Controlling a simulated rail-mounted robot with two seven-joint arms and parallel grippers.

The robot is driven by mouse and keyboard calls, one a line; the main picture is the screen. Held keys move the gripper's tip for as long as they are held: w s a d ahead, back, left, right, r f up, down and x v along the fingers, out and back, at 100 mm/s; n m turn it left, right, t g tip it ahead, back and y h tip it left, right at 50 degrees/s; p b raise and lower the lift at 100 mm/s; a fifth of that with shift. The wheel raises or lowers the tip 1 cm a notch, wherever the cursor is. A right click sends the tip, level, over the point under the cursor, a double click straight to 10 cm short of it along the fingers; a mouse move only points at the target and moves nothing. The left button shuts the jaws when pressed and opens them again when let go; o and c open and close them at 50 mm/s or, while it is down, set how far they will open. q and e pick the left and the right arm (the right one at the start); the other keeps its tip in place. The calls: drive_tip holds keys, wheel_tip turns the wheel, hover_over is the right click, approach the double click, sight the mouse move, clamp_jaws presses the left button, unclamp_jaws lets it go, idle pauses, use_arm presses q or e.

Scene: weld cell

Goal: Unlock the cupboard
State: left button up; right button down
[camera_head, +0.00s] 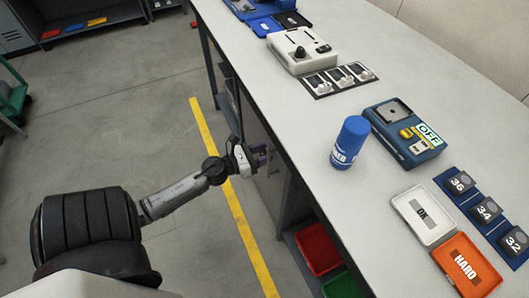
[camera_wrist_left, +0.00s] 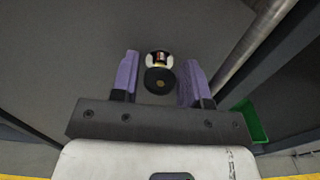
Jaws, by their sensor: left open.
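A plain dark grey panel (camera_wrist_left: 80,60), apparently the cupboard's front, fills much of the left wrist view. On it sits a round black knob or lock (camera_wrist_left: 160,80) with a brass-coloured centre. A white round plate (camera_wrist_left: 159,58) with red and yellow marks shows just above it. My left gripper (camera_wrist_left: 158,78) is open, its purple fingers on either side of the knob in the picture. I cannot tell whether they touch it. In the head view, the left gripper (camera_head: 265,156) is beside the bench's front, below the top. The knob is not discernible there. My right gripper is not in view.
The white bench top (camera_head: 290,120) overhangs close to my left gripper. A red bin (camera_head: 318,248) and green bin (camera_head: 342,286) are underneath. The floor left of the yellow line (camera_head: 228,185) is largely clear.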

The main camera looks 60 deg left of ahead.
use_arm(q)
drive_tip(key=shift+w, duration=0.25)
drive_tip(key=c, duration=0.6)
